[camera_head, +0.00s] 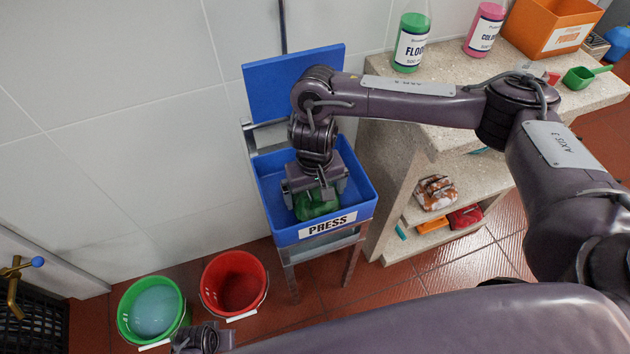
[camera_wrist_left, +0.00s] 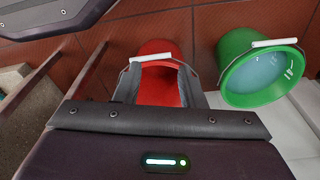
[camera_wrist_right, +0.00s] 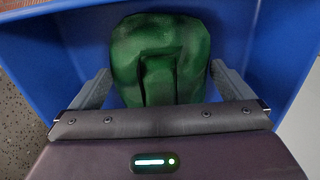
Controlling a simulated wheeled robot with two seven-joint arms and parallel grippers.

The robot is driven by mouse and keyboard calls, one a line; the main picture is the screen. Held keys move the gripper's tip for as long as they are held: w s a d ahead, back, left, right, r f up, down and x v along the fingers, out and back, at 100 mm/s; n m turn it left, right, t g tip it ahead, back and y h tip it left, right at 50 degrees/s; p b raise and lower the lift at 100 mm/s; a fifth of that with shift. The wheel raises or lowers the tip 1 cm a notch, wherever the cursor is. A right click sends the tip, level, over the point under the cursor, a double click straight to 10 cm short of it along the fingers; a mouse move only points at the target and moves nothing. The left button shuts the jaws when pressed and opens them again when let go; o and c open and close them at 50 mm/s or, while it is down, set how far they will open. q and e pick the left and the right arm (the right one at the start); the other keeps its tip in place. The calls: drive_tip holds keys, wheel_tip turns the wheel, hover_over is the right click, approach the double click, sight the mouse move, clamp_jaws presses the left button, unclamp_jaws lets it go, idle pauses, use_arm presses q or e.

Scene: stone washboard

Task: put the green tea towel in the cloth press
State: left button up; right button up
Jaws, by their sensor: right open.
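The cloth press is a blue open box (camera_head: 364,195) on metal legs, labelled PRESS on its front. Its blue lid panel (camera_head: 268,82) stands raised at the back. The green tea towel (camera_head: 318,207) is a crumpled bundle inside the box; it also shows in the right wrist view (camera_wrist_right: 160,55). My right gripper (camera_head: 316,192) points down into the box, over the towel. Its jaws are open, with one finger on either side of the towel. My left gripper (camera_head: 207,338) is at the bottom edge of the head view, open and empty, with its fingers apart in the left wrist view (camera_wrist_left: 160,88).
A red bucket (camera_head: 234,282) and a green bucket of water (camera_head: 152,308) stand on the tiled floor. A stone counter (camera_head: 450,125) on the right carries bottles, an orange box (camera_head: 550,28) and a green scoop (camera_head: 582,78). Cloths lie on shelves beneath it.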

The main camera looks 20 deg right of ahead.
wheel_tip(320, 180, up, 6)
drive_tip(key=p, duration=0.2)
drive_tip(key=shift+f+p, duration=0.25)
drive_tip(key=shift+p, duration=0.1)
use_arm(q)
drive_tip(key=s+a+f+p, duration=0.2)
drive_tip(key=s+f, duration=0.4)
drive_tip(key=s, duration=0.2)
drive_tip(key=shift+a+f, duration=0.4)
use_arm(e)
wheel_tip(320, 180, up, 6)
drive_tip(key=shift+r, duration=0.25)
use_arm(q)
drive_tip(key=shift+s, duration=0.1)
